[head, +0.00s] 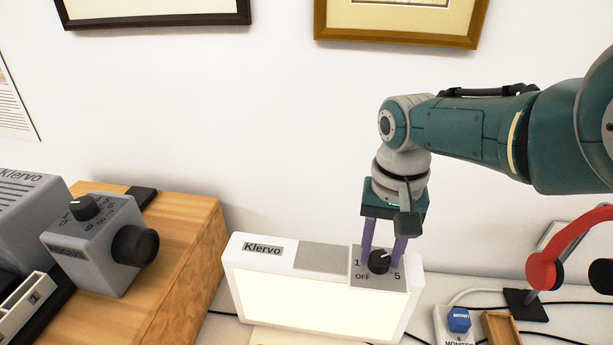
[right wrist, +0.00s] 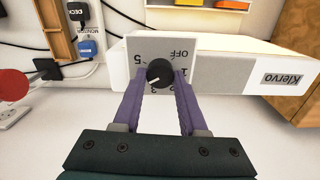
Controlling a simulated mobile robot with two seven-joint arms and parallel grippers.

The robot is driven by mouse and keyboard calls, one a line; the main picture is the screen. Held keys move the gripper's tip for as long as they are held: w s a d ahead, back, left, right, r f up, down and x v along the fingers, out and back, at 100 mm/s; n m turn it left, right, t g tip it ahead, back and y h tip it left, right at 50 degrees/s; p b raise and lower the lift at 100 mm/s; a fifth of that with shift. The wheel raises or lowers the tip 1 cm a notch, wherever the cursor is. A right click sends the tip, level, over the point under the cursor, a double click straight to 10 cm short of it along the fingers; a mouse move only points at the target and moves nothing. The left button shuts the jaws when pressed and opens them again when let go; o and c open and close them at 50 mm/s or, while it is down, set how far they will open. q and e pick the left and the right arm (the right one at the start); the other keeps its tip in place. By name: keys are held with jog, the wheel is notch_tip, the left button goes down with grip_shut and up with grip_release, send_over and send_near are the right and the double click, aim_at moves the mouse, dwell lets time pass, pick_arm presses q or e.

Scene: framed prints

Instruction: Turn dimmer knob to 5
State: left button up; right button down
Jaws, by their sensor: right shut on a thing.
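The black dimmer knob (head: 379,261) sits on the grey dial panel (head: 362,281) at the right end of the white Klervo light box (head: 314,259). It also shows in the right wrist view (right wrist: 160,72). In the wrist view the fingers partly hide the numbers. My left gripper is not in view.
A wooden block (head: 179,231) at left carries a grey device (head: 104,241) with a second dial and black knob. At right are a red-and-black object (head: 546,268), cables, a power strip with a blue plug (head: 459,320) and a small wooden tray (head: 501,328). Framed prints hang behind.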

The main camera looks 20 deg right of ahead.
jog(key=m, duration=0.5)
jog(key=shift+a+m, duration=0.1)
jog(key=shift+m, duration=0.2)
jog(key=m, duration=0.3)
jog(key=shift+s+m, duration=0.1)
jog(key=shift+m, duration=1.1)
jog(key=shift+c, duration=2.2)
grip_release()
jog(key=shift+p, duration=0.3)
